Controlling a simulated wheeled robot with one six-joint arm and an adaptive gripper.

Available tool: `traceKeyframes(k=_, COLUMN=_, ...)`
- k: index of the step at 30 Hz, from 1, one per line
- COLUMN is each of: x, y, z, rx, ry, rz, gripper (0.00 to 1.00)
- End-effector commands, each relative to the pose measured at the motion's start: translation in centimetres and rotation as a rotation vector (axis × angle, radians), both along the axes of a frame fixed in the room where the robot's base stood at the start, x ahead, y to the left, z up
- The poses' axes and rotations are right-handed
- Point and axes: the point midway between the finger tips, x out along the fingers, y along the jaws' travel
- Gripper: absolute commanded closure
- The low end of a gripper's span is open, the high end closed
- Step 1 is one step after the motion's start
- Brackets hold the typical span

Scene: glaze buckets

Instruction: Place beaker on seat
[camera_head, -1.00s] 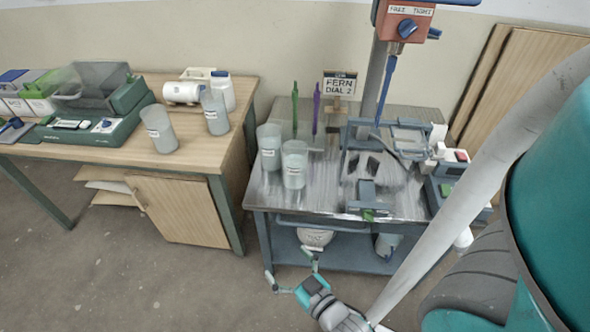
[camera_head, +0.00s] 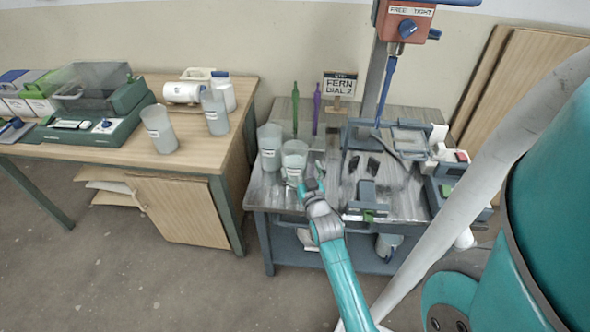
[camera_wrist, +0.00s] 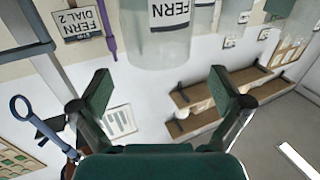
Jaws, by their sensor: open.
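A translucent beaker with a white label (camera_head: 293,150) stands upright near the front left of the metal cart. A second similar beaker (camera_head: 269,143) stands just behind and left of it. My open, empty gripper (camera_head: 311,181) is beside the front beaker, at its right front. In the wrist view, a beaker labelled FERN (camera_wrist: 160,42) lies ahead of the open fingers (camera_wrist: 160,82), not between them. Under the stirrer, a grey-blue fixture with dark pads (camera_head: 366,189) sits on the cart; I cannot tell whether this is the seat.
An orange stirrer head (camera_head: 403,24) hangs on a post with a blue rod (camera_head: 386,90). A FERN DIAL 2 sign (camera_head: 339,85) and green and purple sticks (camera_head: 316,108) stand behind the beakers. Two more beakers (camera_head: 159,130) (camera_head: 214,112) stand on the wooden table at left.

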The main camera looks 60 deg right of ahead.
Motion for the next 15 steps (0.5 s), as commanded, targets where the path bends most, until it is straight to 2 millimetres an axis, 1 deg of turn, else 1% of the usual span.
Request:
traceKeyframes(k=1, x=0.6, y=-0.6, z=0.1, rx=-0.001, ry=-0.001, rz=0.000, gripper=0.00)
traceKeyframes(k=4, x=1.4, y=-1.4, z=0.1, rx=-0.001, ry=-0.001, rz=0.001, gripper=0.00)
traceKeyframes(k=11, x=2.3, y=-2.3, z=0.1, rx=-0.001, ry=-0.001, rz=0.001, gripper=0.00)
traceKeyframes(k=15, x=3.3, y=-3.6, z=0.2, rx=-0.001, ry=-0.002, rz=0.001, gripper=0.00)
